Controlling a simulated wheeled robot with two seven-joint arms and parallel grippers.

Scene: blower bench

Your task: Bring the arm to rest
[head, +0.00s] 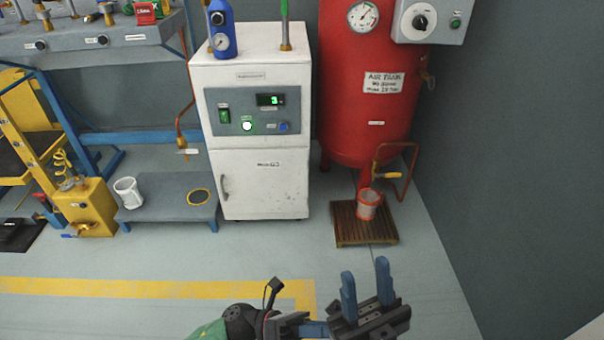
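A white cabinet (262,180) with a lit panel stands mid-view. A red air tank (345,110) is right of it, with an orange-and-white cup (367,204) on a wooden pallet (352,236). The near floor is clear.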

